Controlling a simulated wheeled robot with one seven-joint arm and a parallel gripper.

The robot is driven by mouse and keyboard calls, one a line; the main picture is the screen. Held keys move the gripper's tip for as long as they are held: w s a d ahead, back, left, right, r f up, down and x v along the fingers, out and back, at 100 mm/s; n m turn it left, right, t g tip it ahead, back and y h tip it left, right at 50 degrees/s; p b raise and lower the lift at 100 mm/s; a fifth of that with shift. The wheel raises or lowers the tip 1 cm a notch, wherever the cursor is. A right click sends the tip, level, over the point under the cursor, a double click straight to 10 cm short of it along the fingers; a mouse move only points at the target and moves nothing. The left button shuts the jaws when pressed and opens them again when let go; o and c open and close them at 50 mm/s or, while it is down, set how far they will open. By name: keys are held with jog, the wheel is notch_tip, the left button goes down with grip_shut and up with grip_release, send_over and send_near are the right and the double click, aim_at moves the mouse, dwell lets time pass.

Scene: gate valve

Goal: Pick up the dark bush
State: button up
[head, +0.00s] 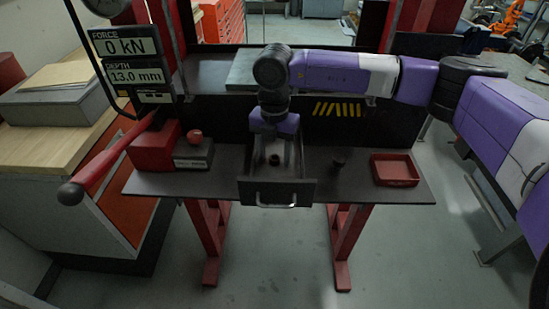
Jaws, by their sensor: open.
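A small dark round piece (274,160), which looks like the dark bush, sits in the open drawer (277,195) at the front middle of the bench. My gripper (274,153) points down over the drawer. Its fingers are apart, one to each side of the dark piece in the picture. I cannot tell whether they touch it or how far above it they are. Another small dark cylinder (338,164) stands on the bench to the right of the drawer; I cannot tell exactly what it is.
A red tray (395,169) lies at the bench's right. A red block (155,147) and a grey box with a red knob (194,152) stand at the left. A long red lever (115,155) reaches out at the left. The display (128,62) reads 0 kN and 13.0 mm.

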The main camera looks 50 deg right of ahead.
grip_shut()
jog(key=shift+r, duration=0.1)
